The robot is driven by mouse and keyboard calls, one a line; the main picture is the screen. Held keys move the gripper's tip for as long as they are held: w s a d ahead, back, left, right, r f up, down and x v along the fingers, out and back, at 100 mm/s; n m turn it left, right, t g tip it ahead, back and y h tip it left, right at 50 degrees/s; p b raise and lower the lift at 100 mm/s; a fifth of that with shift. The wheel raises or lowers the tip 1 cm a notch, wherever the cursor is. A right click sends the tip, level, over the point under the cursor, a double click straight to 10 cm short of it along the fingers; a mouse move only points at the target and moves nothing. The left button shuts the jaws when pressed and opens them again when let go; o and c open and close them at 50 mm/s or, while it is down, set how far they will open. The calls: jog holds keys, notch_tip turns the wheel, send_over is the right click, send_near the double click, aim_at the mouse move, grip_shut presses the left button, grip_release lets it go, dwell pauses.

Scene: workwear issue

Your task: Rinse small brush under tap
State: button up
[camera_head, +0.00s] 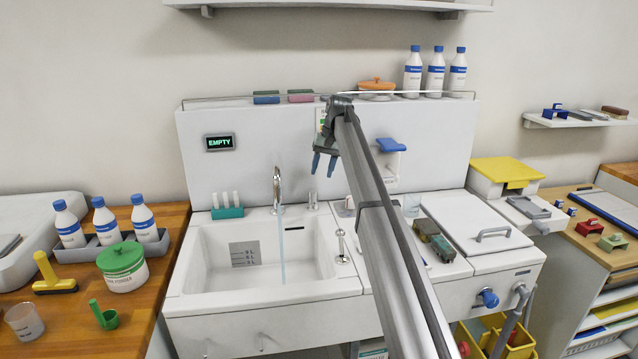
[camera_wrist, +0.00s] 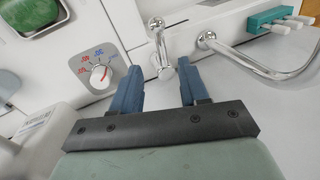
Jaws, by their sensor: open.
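The chrome tap (camera_head: 277,188) stands at the back of the white sink (camera_head: 205,290), and a thin stream of water (camera_head: 283,250) falls from it into the basin. The tap also shows at the right in the wrist view (camera_wrist: 262,68). A teal holder (camera_head: 228,212) left of the tap carries several upright white pieces; I cannot tell whether one is the small brush. The holder shows at the top right in the wrist view (camera_wrist: 278,22). My gripper (camera_head: 324,164) is open and empty, above the back of the sink unit, right of the tap. Its blue fingers (camera_wrist: 159,92) point toward a chrome lever fitting (camera_wrist: 160,50).
Green and brown blocks (camera_head: 434,240) lie on the counter right of the sink, beside a white lid (camera_head: 470,220). Bottles (camera_head: 436,72) stand on the ledge above. The basin is clear.

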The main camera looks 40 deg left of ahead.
jog(key=shift+v, duration=1.8)
